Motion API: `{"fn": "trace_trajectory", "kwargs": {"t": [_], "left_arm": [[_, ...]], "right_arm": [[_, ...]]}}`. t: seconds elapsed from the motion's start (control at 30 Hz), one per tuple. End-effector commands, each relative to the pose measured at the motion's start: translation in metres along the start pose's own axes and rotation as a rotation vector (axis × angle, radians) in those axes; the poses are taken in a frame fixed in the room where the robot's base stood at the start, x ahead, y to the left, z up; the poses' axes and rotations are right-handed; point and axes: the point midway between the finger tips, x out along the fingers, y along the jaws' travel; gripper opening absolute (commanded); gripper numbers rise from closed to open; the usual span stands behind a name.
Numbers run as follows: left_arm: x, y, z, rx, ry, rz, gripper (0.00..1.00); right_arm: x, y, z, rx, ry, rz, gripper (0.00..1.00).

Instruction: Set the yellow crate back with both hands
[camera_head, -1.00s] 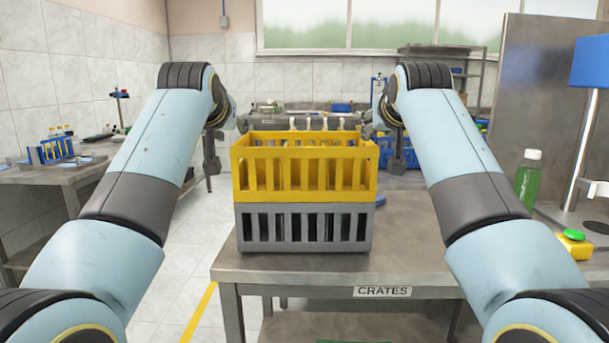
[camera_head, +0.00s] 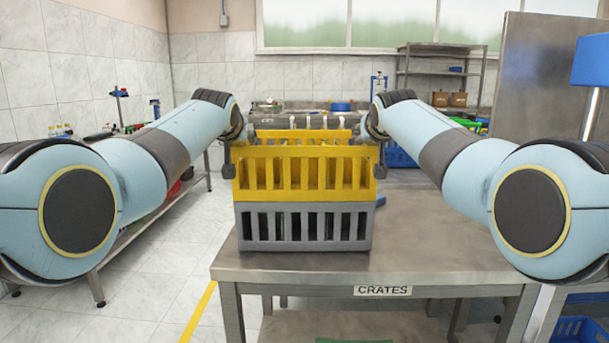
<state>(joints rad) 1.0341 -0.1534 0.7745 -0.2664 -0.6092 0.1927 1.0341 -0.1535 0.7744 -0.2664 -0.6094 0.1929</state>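The yellow crate (camera_head: 305,152) sits level on top of a grey crate (camera_head: 305,208), which stands on the steel table labelled CRATES (camera_head: 300,268). My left gripper (camera_head: 229,160) is at the yellow crate's left side, and its dark end hangs close beside the upper wall. My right gripper (camera_head: 381,160) is at the yellow crate's right side in the same way. The fingers are small, dark and partly hidden by the crate and wrists. I cannot tell whether they touch or grip the walls.
A blue crate (camera_head: 400,158) stands behind, partly hidden by my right arm. A back bench with bottles and a blue item (camera_head: 341,107) lies beyond the crates. A steel shelf (camera_head: 440,72) stands at the back right.

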Motion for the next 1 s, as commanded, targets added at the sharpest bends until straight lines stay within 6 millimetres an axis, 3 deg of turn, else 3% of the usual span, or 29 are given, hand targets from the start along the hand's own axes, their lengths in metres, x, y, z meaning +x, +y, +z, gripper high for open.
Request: {"fn": "trace_trajectory", "kwargs": {"t": [0.47, 0.7, 1.0], "left_arm": [[0.0056, -0.0002, 0.0002, 0.0, 0.0, 0.0, 0.33], [0.0055, -0.0001, 0.0003, 0.0, 0.0, 0.0, 0.01], [0.0055, -0.0001, 0.0003, 0.0, 0.0, 0.0, 0.0]], "right_arm": [[0.0056, 0.0003, 0.0002, -0.001, 0.0, 0.0, 0.33], [0.0055, 0.0002, 0.0002, 0.0, 0.0, 0.0, 0.01], [0.0055, 0.0002, 0.0003, 0.0, 0.0, 0.0, 0.0]]}}
